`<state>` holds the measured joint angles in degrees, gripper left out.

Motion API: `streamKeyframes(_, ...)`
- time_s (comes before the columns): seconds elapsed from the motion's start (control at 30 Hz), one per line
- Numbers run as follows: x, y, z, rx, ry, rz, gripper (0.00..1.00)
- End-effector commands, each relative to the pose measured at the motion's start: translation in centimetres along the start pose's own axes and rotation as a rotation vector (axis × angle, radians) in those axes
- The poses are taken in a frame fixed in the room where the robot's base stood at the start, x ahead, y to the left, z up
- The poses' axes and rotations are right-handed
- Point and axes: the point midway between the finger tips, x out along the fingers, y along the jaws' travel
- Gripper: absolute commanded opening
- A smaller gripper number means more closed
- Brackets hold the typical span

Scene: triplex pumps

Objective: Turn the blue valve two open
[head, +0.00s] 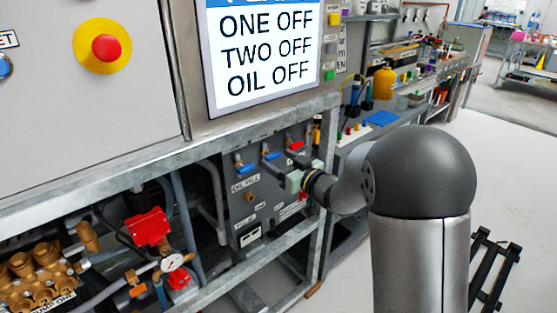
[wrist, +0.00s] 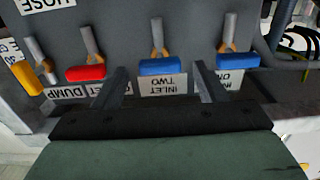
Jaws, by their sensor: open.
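The blue valve two handle (wrist: 160,66) is in the middle of the wrist view, on a brass stem, by an upside-down label reading INLET TWO (wrist: 162,85). In the head view it is the blue handle (head: 271,156) between another blue handle and a red one. My gripper (wrist: 161,74) is open, with one finger on each side of valve two's handle in the picture. I cannot tell whether a finger touches it. In the head view my gripper (head: 286,172) is in front of the valve panel, just below the handles.
Another blue handle (wrist: 240,66) is close to the right finger in the wrist view. A red handle (wrist: 86,73) is close to the left finger, with a yellow handle (wrist: 27,78) farther left. A metal frame rail (head: 150,160) runs above the panel. The display (head: 265,55) reads TWO OFF.

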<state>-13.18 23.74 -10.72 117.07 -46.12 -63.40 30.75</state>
Motion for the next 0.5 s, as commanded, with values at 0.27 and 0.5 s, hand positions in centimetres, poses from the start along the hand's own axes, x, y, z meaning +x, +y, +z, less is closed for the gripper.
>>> streamKeyframes(0.27,1.11,0.01,0.00,0.000,0.000,0.001,0.65)
streamKeyframes(0.5,1.07,0.00,-0.01,0.000,0.000,0.001,0.43)
